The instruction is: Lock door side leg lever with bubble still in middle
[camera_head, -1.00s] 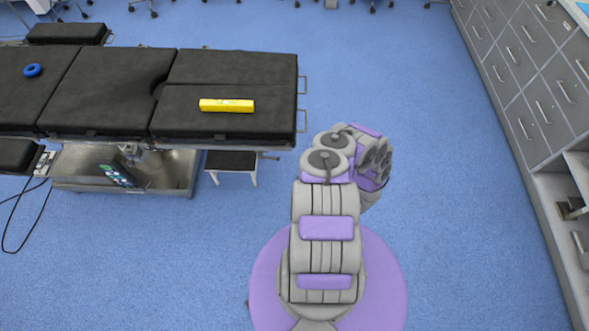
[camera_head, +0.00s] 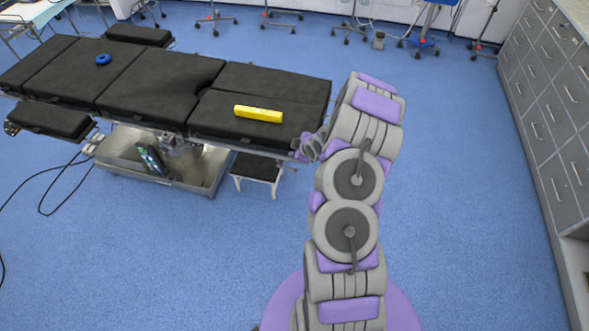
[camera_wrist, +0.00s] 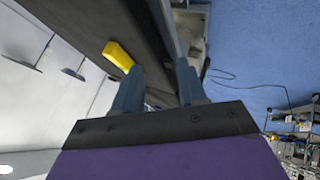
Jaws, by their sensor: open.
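The black operating table (camera_head: 160,85) stands at left in the head view, with two leg sections at its right end. A yellow spirit level (camera_head: 259,114) lies on the nearer leg section (camera_head: 222,117); its bubble is too small to make out. It also shows in the wrist view (camera_wrist: 118,56), beyond the left finger. My gripper (camera_wrist: 158,80) is open and empty, its fingers pointing along the table's side edge and metal rail. In the head view my gripper (camera_head: 305,150) is beside the table's near right corner, partly hidden by my arm. I cannot clearly make out the leg lever.
A small step stool (camera_head: 257,170) stands under the table's right end, right of the metal base (camera_head: 125,172). A blue ring (camera_head: 103,59) lies on the table's left part. Grey cabinets (camera_head: 550,110) line the right. The blue floor between is clear.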

